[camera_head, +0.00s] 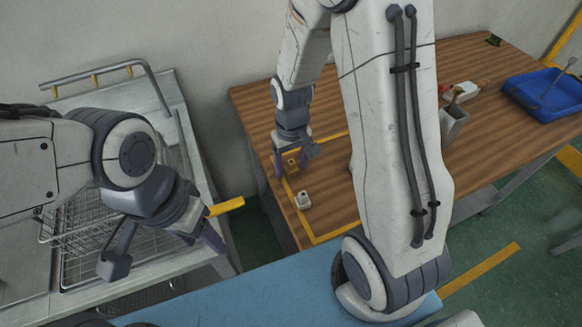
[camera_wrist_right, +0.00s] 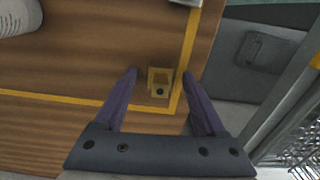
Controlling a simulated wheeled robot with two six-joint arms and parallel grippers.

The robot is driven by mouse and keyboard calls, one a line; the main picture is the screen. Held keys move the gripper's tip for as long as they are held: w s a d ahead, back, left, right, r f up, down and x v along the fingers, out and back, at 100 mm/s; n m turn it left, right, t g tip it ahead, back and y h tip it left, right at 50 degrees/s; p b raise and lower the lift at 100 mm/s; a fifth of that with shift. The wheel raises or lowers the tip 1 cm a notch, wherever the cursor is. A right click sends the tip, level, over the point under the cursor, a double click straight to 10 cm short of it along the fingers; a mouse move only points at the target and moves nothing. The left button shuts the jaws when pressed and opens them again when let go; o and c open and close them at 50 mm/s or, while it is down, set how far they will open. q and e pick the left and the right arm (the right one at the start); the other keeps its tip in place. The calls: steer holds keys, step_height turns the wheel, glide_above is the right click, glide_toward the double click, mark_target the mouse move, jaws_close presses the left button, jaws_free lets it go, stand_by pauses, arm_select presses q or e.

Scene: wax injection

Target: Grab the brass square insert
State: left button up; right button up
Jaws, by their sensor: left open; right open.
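The brass square insert (camera_head: 291,165) sits on the wooden table near its left edge, inside a corner of yellow tape. In the right wrist view the brass insert (camera_wrist_right: 160,76) shows a dark round hole and lies between my purple fingertips. My right gripper (camera_head: 295,160) is open around the insert from above, with a gap visible on both sides. Its fingers also frame the insert in the wrist view (camera_wrist_right: 159,72). I cannot tell the exact height of the fingertips. My left gripper (camera_head: 163,252) is open and empty over the metal counter at left.
A pale metal block (camera_head: 303,201) stands on the table near the brass insert. A blue tray (camera_head: 546,95) and a grey container (camera_head: 453,124) are at right. A wire basket (camera_head: 85,215) is on the metal counter. A blue surface (camera_head: 260,293) lies in front.

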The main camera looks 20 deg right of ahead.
jaws_close()
steer(key=shift+r, duration=0.1)
